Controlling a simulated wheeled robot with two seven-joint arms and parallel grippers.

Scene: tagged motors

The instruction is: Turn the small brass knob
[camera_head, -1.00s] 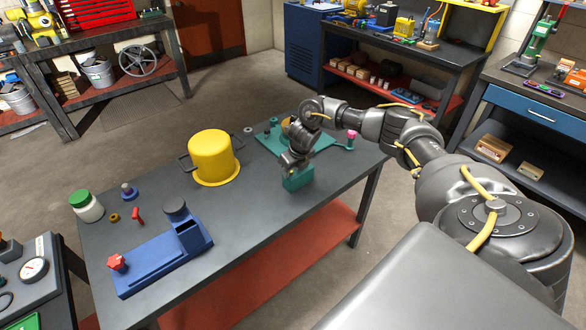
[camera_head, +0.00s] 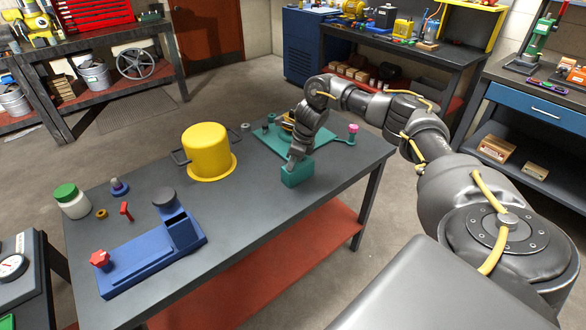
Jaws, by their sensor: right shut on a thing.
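My right gripper (camera_head: 297,163) reaches down to the teal block (camera_head: 297,175) at the front of the teal fixture (camera_head: 270,141). Its fingers are shut at the top of this block. The small brass knob cannot be made out; the fingers cover the spot where they grip. A brass-coloured part (camera_head: 287,119) shows partly behind my right wrist, farther back on the fixture. My left gripper is not in view.
A yellow pot (camera_head: 207,150) stands left of the fixture. A blue fixture (camera_head: 150,255) with a red knob (camera_head: 100,259), a green-lidded jar (camera_head: 71,202) and small parts are at the table's left. A pink-topped post (camera_head: 353,130) stands close to my right arm.

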